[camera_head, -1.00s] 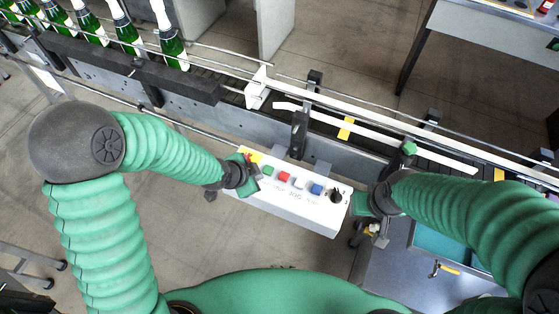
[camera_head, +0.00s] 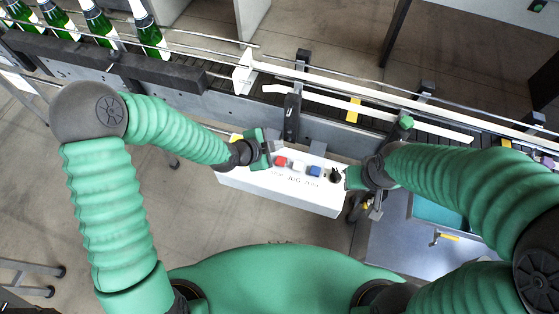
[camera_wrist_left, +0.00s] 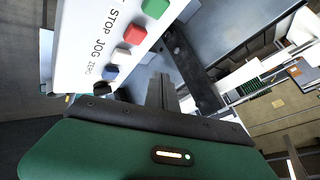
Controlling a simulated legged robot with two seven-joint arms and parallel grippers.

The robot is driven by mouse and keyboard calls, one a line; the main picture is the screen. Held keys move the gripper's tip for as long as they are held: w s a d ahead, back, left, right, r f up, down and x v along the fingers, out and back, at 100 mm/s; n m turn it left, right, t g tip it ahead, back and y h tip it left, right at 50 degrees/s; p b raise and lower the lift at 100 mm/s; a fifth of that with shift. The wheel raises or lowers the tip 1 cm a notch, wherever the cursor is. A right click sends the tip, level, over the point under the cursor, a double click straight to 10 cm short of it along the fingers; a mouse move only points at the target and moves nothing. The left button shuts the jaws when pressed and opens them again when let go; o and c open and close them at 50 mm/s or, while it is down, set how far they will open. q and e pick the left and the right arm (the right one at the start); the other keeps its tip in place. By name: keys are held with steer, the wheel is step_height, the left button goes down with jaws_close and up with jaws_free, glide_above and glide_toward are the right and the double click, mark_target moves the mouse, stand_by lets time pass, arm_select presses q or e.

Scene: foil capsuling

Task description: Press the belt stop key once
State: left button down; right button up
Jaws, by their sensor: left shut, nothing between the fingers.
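The white key box (camera_head: 275,190) is fixed at the near side of the conveyor. On it the red key (camera_head: 280,161), marked STOP in the left wrist view (camera_wrist_left: 135,35), lies between the green key (camera_wrist_left: 155,8) and the white key (camera_head: 299,166). My left gripper (camera_head: 266,150) is shut and empty, just left of the red key, and hides the green key in the head view. In the left wrist view its fingers (camera_wrist_left: 163,92) appear beside the key row; contact is not visible. My right gripper (camera_head: 356,178) is at the box's right end; its jaws are unclear.
A blue key (camera_head: 314,170) and a black knob (camera_head: 335,175) continue the row to the right. The conveyor (camera_head: 330,120) with rails runs behind the box. Several green bottles (camera_head: 100,25) stand on it at the upper left.

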mark_target(278, 162)
arm_select(q)
step_height(278, 162, down, 3)
steer(key=shift+a+f+b, duration=0.1)
steer(key=shift+f+b, duration=0.1)
steer(key=shift+b, duration=0.75)
steer(key=f+b, duration=0.1)
steer(key=d+f+b, duration=0.1)
steer(key=f, duration=0.1)
steer(key=shift+d, duration=0.2)
steer(key=shift+d+b, duration=0.1)
steer(key=shift+b, duration=0.2)
steer(key=shift+s+a, duration=0.1)
steer(key=shift+a, duration=0.5)
steer(key=shift+d, duration=0.15)
steer(key=shift+d, duration=0.3)
steer(key=shift+a, duration=0.3)
